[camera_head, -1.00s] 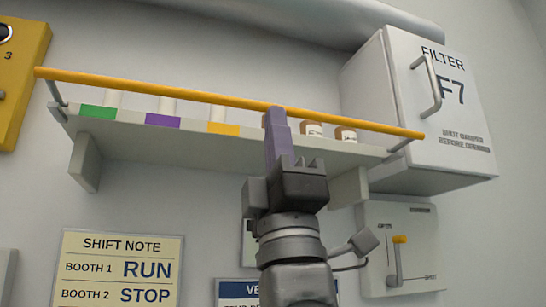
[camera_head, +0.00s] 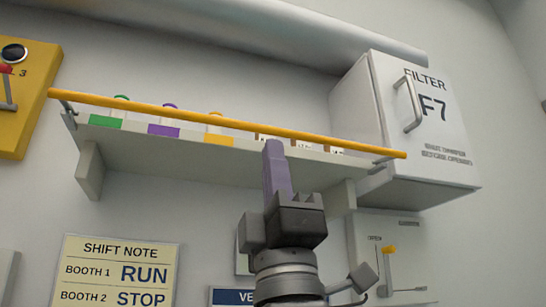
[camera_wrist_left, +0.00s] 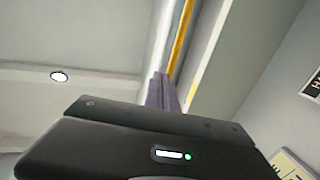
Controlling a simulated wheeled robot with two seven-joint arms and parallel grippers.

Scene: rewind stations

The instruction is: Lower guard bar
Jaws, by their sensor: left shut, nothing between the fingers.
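The yellow guard bar (camera_head: 180,112) runs along the front of the wall shelf, on a short arm at each end. It sits just above the shelf's front edge, and bottle caps show above it. My left gripper (camera_head: 273,146) is shut and empty, its purple fingers pointing up. Its tips appear just under the bar, right of its middle, in front of the shelf front; whether they touch the bar I cannot tell. In the left wrist view the bar (camera_wrist_left: 181,38) runs upward beyond the shut fingers (camera_wrist_left: 162,80). My right gripper is not in view.
The shelf (camera_head: 130,150) carries several bottles behind coloured labels. A white filter box (camera_head: 435,150) with a handle stands close to the bar's right end. A yellow panel (camera_head: 30,95) is at far left. A lever plate (camera_head: 410,260) is below right.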

